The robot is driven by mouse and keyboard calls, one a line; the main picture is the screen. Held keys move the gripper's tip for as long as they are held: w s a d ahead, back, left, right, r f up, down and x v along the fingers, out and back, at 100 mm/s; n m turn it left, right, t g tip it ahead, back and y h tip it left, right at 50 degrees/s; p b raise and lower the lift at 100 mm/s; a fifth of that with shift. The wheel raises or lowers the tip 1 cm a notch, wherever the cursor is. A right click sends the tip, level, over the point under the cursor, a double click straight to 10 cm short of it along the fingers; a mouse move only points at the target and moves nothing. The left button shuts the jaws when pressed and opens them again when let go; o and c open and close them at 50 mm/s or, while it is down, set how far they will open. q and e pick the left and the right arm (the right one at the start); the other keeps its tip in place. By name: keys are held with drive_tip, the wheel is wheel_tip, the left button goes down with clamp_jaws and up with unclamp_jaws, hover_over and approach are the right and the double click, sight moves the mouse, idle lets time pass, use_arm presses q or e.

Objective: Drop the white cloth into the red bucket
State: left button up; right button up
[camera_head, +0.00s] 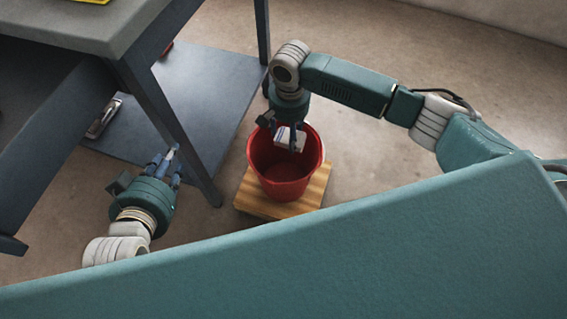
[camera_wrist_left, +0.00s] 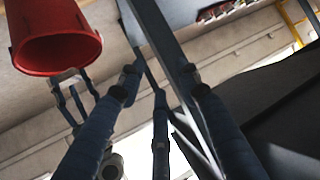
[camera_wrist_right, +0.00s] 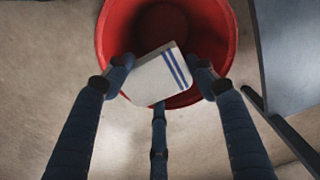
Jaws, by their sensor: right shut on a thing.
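The white cloth (camera_head: 289,141) has blue stripes, clear in the right wrist view (camera_wrist_right: 152,80). My right gripper (camera_head: 286,133) is shut on it, with fingers at both sides of it. The red bucket (camera_head: 282,184) stands upright on a wooden board. The cloth is over the bucket's opening, near its far rim; in the right wrist view it overlaps the bucket (camera_wrist_right: 220,30). My left gripper (camera_head: 168,163) is open and empty, left of the bucket near the table leg. The left wrist view shows the bucket (camera_wrist_left: 50,35) at the upper left.
The wooden board (camera_head: 262,206) lies under the bucket. A dark grey table (camera_head: 70,28) fills the upper left, and its leg (camera_head: 165,125) stands between my left gripper and the bucket. A low shelf (camera_head: 215,90) is behind it. The floor (camera_head: 370,165) right of the bucket is clear.

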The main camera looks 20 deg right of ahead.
drive_tip(key=shift+f, duration=0.1)
idle(0.3)
drive_tip(key=o, duration=1.3)
wheel_tip(320, 180, up, 12)
